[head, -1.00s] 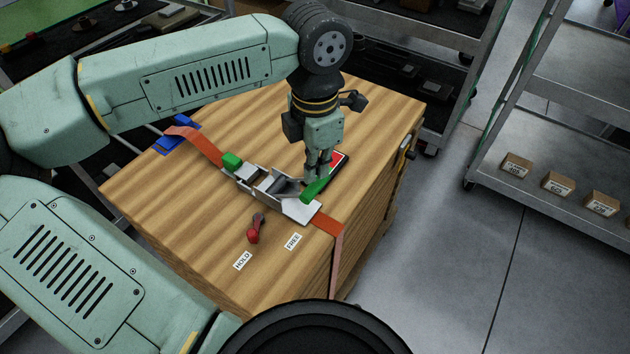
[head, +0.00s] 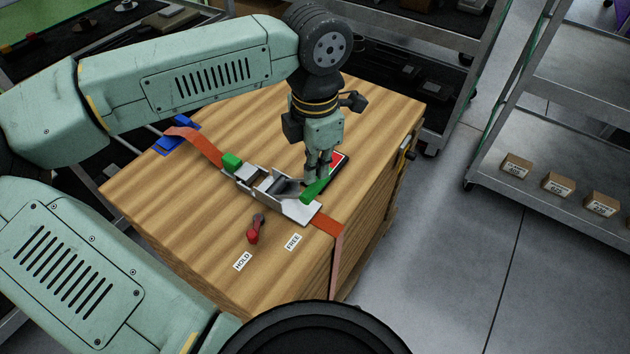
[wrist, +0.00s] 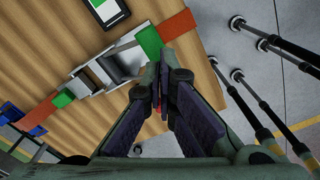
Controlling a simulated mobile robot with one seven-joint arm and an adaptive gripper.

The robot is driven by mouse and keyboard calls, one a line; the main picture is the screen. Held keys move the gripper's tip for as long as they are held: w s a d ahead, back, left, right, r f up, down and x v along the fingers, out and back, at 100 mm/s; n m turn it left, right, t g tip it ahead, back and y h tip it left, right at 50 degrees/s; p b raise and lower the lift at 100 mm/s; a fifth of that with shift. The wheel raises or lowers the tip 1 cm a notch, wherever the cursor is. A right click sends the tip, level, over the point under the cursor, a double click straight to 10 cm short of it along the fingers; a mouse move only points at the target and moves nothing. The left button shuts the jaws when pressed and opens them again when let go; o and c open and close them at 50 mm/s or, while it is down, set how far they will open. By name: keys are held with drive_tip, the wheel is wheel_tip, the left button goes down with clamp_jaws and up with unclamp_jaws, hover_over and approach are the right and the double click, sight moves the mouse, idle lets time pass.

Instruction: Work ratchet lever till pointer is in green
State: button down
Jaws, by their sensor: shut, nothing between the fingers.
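The ratchet (head: 300,209) is a grey metal buckle on an orange strap (head: 330,226) across a wooden crate top. Its green lever handle (head: 314,190) points up and right in the head view. My gripper (head: 318,181) is shut and empty, pointing down with its fingertips at the handle; I cannot tell whether they touch. In the wrist view my gripper (wrist: 160,82) is close by the green handle (wrist: 150,42). The gauge (head: 338,161) shows a red zone behind my fingers. It is partly cut off in the wrist view (wrist: 110,12). Its pointer cannot be made out.
A small red-tipped lever (head: 254,231) stands on the crate near labels HOLD (head: 243,261) and FREE (head: 293,242). A green block (head: 231,160) sits at the ratchet's far end. A shelf cart (head: 545,170) with small boxes stands right, across clear floor.

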drive_tip(key=shift+f+b, duration=4.55)
drive_tip(key=shift+b, duration=0.05)
drive_tip(key=shift+r+p, duration=3.15)
drive_tip(key=shift+r, duration=2.15)
drive_tip(key=shift+d, duration=0.1)
